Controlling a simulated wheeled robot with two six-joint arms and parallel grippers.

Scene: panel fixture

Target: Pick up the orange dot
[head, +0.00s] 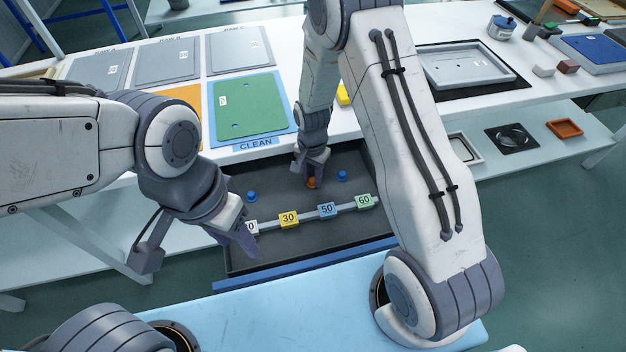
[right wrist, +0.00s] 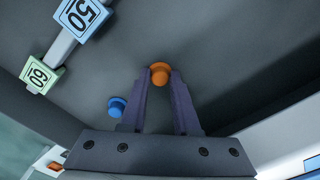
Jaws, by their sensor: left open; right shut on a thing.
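The orange dot (head: 312,183) is a small round knob in the dark open drawer, seen in the head view below my right gripper (head: 312,172). In the right wrist view the orange dot (right wrist: 160,73) sits between the fingertips of my right gripper (right wrist: 160,80), which is shut on it. I cannot tell whether the dot is clear of the drawer floor. My left gripper (head: 245,240) is open and empty over the drawer's left front part, partly hiding the leftmost block.
Two blue dots (head: 252,196) (head: 342,176) lie in the drawer (head: 290,252). A rail holds numbered blocks: yellow 30 (head: 289,219), blue 50 (head: 327,210), green 60 (head: 364,201). A green panel (head: 245,108) lies on the table above the CLEAN label.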

